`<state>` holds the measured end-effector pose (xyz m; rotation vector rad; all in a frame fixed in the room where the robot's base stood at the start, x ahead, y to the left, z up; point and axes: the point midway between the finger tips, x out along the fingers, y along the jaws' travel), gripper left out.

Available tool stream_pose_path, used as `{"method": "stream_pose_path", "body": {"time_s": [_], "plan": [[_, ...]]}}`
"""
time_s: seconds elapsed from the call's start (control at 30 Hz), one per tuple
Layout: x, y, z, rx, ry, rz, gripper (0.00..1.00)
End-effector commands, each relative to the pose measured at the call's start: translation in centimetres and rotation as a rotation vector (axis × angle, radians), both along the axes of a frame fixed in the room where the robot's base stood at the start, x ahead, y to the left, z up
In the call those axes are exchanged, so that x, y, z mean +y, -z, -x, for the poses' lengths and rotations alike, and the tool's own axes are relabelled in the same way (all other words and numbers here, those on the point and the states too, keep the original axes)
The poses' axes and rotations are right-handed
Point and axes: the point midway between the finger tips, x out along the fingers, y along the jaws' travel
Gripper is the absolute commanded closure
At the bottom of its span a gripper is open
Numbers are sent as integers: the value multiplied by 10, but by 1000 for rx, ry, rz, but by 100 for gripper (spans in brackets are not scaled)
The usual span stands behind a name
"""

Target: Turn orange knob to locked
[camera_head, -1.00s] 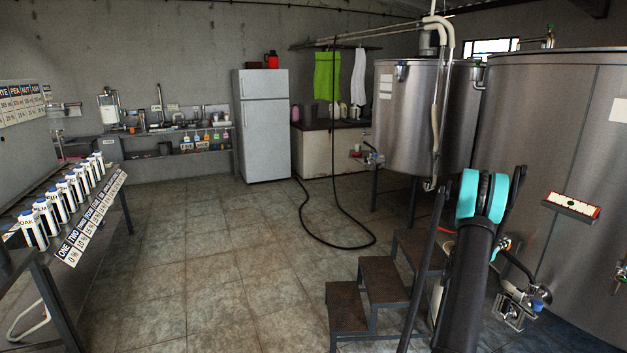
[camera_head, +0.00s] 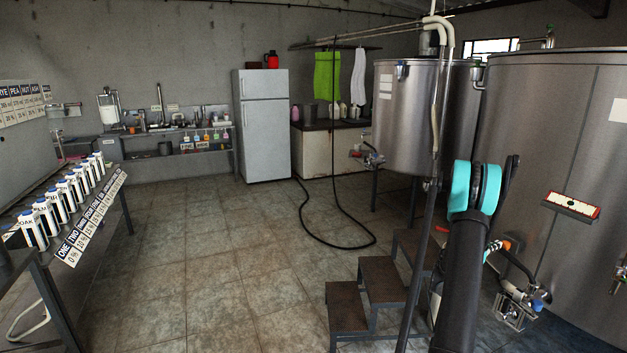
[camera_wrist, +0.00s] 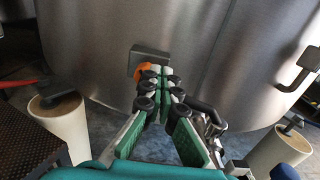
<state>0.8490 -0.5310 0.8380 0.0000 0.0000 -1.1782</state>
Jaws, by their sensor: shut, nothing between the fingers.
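The orange knob (camera_wrist: 143,71) shows in the wrist view just beyond and to the left of my fingertips, in front of a grey box on the steel tank. My fingers hide part of it, and I cannot tell whether they touch it. In the head view an orange part (camera_head: 507,244) shows beside the large tank, right of my arm. My gripper (camera_wrist: 155,78) is shut and empty, with its green-padded fingers pointing at the tank. In the head view it is mostly hidden behind my arm. The knob's pointer and any locked marking cannot be read.
The large tank (camera_head: 545,150) fills the right side. A metal valve (camera_head: 515,308) with a blue part sits low, close to my arm. Steps (camera_head: 380,280) stand left of my arm. White cylindrical feet (camera_wrist: 62,125) flank the gripper. The floor at centre-left is clear.

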Motion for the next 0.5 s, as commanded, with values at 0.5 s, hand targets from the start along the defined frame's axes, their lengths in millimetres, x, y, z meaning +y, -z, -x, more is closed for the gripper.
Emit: {"method": "stream_pose_path", "body": {"time_s": [0.5], "plan": [[19, 6, -24, 0, -1, 0, 100]]}}
